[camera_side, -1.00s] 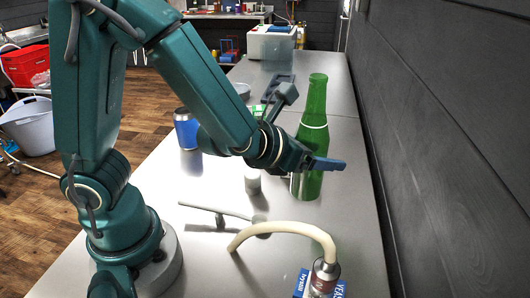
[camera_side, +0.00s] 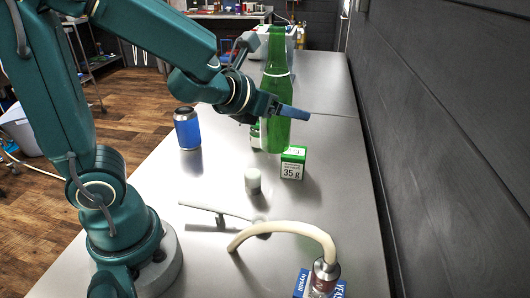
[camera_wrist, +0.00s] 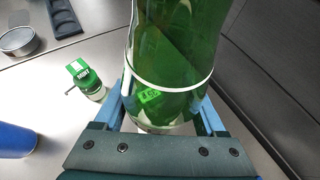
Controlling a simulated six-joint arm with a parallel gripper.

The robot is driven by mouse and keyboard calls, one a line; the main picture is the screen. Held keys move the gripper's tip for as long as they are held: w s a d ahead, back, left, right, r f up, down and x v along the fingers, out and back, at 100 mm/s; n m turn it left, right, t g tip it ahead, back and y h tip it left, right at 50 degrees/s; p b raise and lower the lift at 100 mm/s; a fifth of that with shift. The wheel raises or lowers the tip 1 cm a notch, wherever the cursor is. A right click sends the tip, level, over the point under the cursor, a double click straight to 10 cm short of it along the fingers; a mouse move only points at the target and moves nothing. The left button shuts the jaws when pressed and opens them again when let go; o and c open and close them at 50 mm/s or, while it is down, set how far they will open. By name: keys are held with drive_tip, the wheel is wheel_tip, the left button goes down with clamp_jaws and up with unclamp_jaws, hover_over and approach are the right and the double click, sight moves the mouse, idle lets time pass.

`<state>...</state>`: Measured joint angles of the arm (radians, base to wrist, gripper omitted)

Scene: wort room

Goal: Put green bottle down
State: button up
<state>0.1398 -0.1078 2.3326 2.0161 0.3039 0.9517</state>
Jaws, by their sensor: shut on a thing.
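My gripper (camera_side: 283,110) is shut around the bottle's lower part. In the wrist view the bottle (camera_wrist: 178,45) fills the middle, between the two blue fingers of my gripper (camera_wrist: 165,115). A pale ring runs around the glass. The bottle appears raised above the grey table (camera_side: 330,190), as no contact with the top shows.
A green and white box (camera_side: 293,163) stands below the bottle. A small white-capped jar (camera_side: 253,181), a blue can (camera_side: 187,130) and a cream hose (camera_side: 290,229) are on the table. A dark wall (camera_side: 430,130) runs along the right. The table's right-middle is clear.

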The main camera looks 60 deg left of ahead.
drive_tip(key=s+a+f+n+g+y, duration=0.2)
drive_tip(key=s+a+n+g+y, duration=0.3)
drive_tip(key=s+a+n, duration=0.25)
drive_tip(key=s+a+f+n+g+y, duration=0.3)
drive_tip(key=s+a+n+g+y, duration=0.3)
drive_tip(key=a, duration=0.3)
drive_tip(key=shift+n+h, duration=0.5)
drive_tip(key=shift+n, duration=0.15)
drive_tip(key=shift+s+a+f, duration=0.1)
drive_tip(key=shift+s+f, duration=0.05)
drive_tip(key=shift+f, duration=1.1)
drive_tip(key=shift+s+d+f, duration=0.1)
drive_tip(key=shift+s+f, duration=0.05)
drive_tip(key=shift+f, duration=1.05)
drive_tip(key=shift+s+a+f, duration=0.1)
drive_tip(key=shift+s+f, duration=0.05)
drive_tip(key=shift+f, duration=1.1)
drive_tip(key=shift+f, duration=0.15)
drive_tip(key=o, duration=1.6)
drive_tip(key=shift+c, duration=0.2)
